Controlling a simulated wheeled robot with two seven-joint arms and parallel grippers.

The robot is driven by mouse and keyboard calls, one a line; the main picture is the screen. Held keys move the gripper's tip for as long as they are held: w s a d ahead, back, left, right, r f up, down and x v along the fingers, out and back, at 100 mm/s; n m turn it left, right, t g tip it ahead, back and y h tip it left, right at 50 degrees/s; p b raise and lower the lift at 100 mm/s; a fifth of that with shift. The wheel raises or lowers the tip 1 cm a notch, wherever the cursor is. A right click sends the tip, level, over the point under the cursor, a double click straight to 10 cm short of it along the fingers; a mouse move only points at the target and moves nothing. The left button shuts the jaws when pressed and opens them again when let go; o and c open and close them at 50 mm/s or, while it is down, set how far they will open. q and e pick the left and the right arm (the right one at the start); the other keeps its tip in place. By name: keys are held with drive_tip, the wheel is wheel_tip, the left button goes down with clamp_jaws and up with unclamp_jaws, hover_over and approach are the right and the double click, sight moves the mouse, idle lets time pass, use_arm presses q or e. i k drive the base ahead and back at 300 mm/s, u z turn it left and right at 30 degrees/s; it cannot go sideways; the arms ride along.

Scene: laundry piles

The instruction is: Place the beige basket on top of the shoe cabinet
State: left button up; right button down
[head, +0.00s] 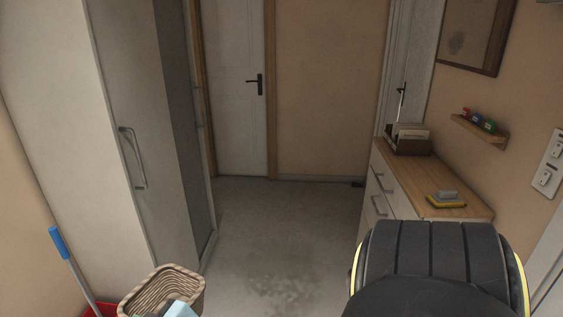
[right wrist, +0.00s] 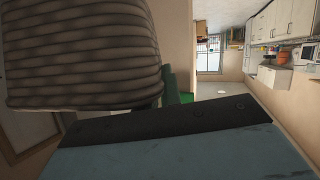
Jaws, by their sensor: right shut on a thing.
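The shoe cabinet (head: 466,208) stands against the right wall with a light wooden top and pale drawers. In the right wrist view a ribbed woven basket side (right wrist: 82,52) fills the upper left, very close to the camera. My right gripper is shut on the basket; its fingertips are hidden. I cannot tell whether both views show the same basket. My left gripper is out of view.
On the cabinet top are a dark holder with papers (head: 408,140) at the far end and a yellow sponge-like item (head: 447,201) nearer. A small shelf (head: 480,131) hangs above. A tall wardrobe (head: 130,130) stands left; a blue-handled tool (head: 58,243) leans nearby. The middle floor is clear.

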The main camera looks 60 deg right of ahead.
sight(427, 177)
drive_tip(key=z, duration=0.65)
drive_tip(key=i, duration=0.7)
drive_tip(key=z, duration=1.35)
drive_tip(key=i, duration=1.15)
drive_tip(key=z, duration=1.45)
drive_tip(key=i, duration=1.3)
drive_tip(key=z, duration=0.05)
